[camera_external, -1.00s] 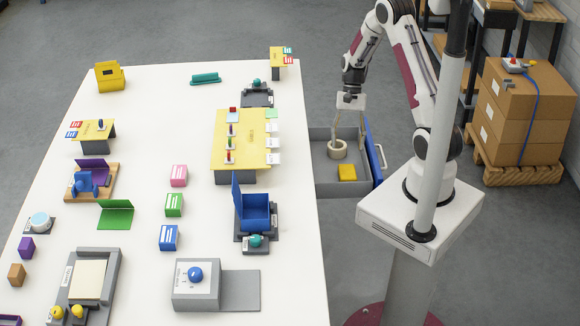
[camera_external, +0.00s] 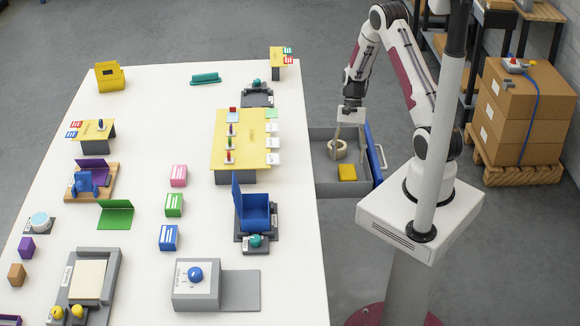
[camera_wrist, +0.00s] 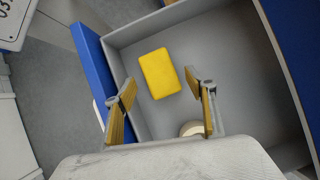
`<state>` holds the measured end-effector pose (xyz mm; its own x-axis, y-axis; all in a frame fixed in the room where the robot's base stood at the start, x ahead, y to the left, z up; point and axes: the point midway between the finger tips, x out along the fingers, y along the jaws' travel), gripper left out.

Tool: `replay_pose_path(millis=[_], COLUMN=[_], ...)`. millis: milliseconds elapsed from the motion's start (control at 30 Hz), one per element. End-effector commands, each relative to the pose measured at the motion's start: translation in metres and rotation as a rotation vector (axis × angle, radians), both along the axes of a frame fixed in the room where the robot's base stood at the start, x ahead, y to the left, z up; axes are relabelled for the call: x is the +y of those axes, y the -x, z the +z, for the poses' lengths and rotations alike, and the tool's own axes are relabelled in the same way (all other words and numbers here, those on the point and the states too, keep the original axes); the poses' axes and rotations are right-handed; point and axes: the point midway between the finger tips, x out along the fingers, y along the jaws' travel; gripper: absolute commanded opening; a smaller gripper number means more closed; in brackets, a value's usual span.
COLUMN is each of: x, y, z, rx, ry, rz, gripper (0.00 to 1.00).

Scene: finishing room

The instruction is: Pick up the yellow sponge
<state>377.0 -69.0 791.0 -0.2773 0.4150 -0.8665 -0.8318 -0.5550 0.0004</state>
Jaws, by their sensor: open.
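The yellow sponge (camera_external: 347,173) lies flat in the open grey drawer, near the drawer's blue front. In the wrist view the sponge (camera_wrist: 160,74) shows whole, ahead of and between the lines of the two fingers. My gripper (camera_external: 348,146) is open and empty, above the drawer and over the tape roll side in the external view. In the wrist view its two fingers (camera_wrist: 164,98) stand wide apart, and neither touches the sponge.
The grey drawer (camera_external: 328,188) has low walls and a blue front panel (camera_external: 373,152) with a handle. A pale tape roll (camera_external: 337,150) lies in it beside the sponge, partly hidden in the wrist view (camera_wrist: 192,128). The white table (camera_external: 296,215) adjoins the drawer's left side.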

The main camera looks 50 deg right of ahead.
Motion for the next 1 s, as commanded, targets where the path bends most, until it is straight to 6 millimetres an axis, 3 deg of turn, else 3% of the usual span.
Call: replay_pose_path(millis=[567, 1000], x=[0.004, 0.017], y=[0.004, 0.016], z=[-0.011, -0.049], rx=[0.0, 0.002], ry=[0.0, 0.0], rz=[0.001, 0.001], gripper=[0.55, 0.55])
